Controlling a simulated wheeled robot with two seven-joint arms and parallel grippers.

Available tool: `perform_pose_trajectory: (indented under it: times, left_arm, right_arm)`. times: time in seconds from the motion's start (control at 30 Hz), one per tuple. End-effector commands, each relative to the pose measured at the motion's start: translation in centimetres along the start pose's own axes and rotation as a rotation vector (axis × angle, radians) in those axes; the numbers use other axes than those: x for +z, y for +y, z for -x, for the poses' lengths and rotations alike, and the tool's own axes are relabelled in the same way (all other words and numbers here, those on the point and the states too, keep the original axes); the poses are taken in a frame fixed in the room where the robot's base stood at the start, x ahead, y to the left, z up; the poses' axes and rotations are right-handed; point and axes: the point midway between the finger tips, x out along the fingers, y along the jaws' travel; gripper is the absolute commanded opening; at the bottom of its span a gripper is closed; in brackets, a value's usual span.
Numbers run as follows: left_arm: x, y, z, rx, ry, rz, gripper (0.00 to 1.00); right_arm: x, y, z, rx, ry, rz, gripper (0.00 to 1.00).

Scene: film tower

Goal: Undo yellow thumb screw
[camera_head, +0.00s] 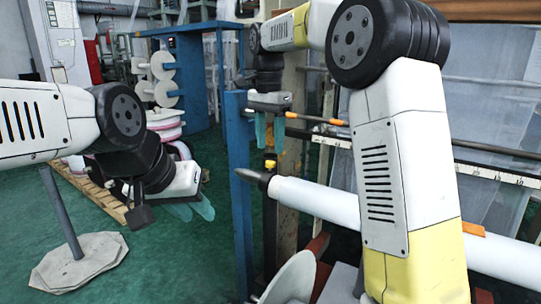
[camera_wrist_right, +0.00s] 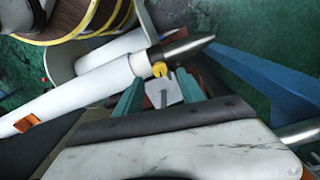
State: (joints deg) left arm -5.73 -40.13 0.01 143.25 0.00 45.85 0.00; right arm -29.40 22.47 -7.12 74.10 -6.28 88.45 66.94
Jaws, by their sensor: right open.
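The yellow thumb screw (camera_head: 270,164) sits on the dark collar near the pointed metal tip of a shaft, beside the end of a white roll (camera_head: 318,201). In the right wrist view, the yellow screw (camera_wrist_right: 159,69) is at the upper middle. My right gripper (camera_head: 270,132) is open and empty, its teal fingers pointing down just above the screw. In the right wrist view, its fingers (camera_wrist_right: 158,78) stand on either side of the screw, with no contact visible. My left gripper (camera_head: 192,209) hangs further left, away from the shaft. Its teal fingers look apart and empty.
A blue post (camera_head: 239,190) stands just left of the shaft tip. An orange-marked bar (camera_head: 318,119) runs behind the right gripper. A wooden reel with yellow rims (camera_wrist_right: 75,20) lies beyond the roll in the right wrist view.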

Motion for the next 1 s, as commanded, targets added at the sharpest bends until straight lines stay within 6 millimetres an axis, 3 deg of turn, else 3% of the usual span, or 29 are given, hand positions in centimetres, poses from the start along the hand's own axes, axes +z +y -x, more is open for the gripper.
perform_pose_trajectory:
  times: [0.1, 0.3, 0.6, 0.63, 0.87, 1.0]
  left_arm:
    - [0.0, 0.0, 0.0, 0.0, 0.0, 0.0, 0.31]
    - [0.0, 0.0, 0.0, 0.0, 0.0, 0.0, 0.31]
    - [0.0, 0.0, 0.0, 0.0, 0.0, 0.0, 0.31]
    - [0.0, 0.0, 0.0, 0.0, 0.0, 0.0, 0.31]
    - [0.0, 0.0, 0.0, 0.0, 0.0, 0.0, 0.31]
    - [0.0, 0.0, 0.0, 0.0, 0.0, 0.0, 0.31]
  right_arm:
    - [0.0, 0.1, -2.0, 0.002, -0.001, 0.0, 0.47]
    - [0.0, 0.1, -4.0, 0.0, 0.0, 0.0, 0.47]
    - [-0.1, 0.0, -4.4, -0.001, 0.0, 0.001, 0.47]
    - [-0.1, 0.0, -4.4, -0.001, 0.0, 0.001, 0.45]
    - [0.0, 0.0, -4.3, -0.001, 0.0, 0.001, 0.0]
    - [0.0, 0.0, -4.3, -0.001, 0.0, 0.001, 0.0]
